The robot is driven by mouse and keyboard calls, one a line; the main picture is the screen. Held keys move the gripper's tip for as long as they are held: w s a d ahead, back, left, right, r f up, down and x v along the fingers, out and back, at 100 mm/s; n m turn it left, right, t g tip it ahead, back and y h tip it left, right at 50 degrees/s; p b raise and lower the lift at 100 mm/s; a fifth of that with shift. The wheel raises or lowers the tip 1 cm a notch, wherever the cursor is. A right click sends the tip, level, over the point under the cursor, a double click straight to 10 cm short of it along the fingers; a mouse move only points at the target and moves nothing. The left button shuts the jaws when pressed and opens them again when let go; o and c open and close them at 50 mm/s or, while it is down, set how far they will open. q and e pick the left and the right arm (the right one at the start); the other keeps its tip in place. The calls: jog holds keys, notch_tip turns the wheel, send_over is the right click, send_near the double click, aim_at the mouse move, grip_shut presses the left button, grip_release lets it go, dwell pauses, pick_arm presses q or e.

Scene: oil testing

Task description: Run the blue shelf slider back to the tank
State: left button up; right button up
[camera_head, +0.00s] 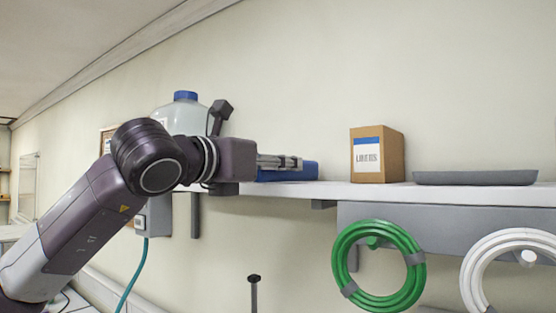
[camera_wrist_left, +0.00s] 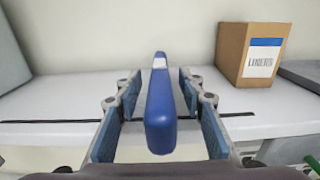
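In the left wrist view the blue slider (camera_wrist_left: 161,115) is an upright blue bar between the two blue-padded fingers of my left gripper (camera_wrist_left: 160,112). The fingers are open, with a gap showing on each side of the bar. The pale tank (camera_head: 186,118) with a blue cap stands on the left, partly hidden behind my left arm. My right gripper is out of view.
The shelf (camera_head: 330,190) carries a brown LINERS box (camera_head: 392,152) and a grey tray (camera_head: 475,178) to the right. A dark line (camera_wrist_left: 50,121) runs along the shelf. Green (camera_head: 345,245) and white (camera_head: 475,265) hose coils hang below. The shelf between slider and box is clear.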

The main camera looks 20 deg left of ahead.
pick_arm(q)
jog(key=shift+s, duration=0.15)
jog(key=shift+c, duration=0.3)
grip_shut()
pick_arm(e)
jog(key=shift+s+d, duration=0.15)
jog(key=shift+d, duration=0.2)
pick_arm(q)
jog(key=shift+a, duration=0.1)
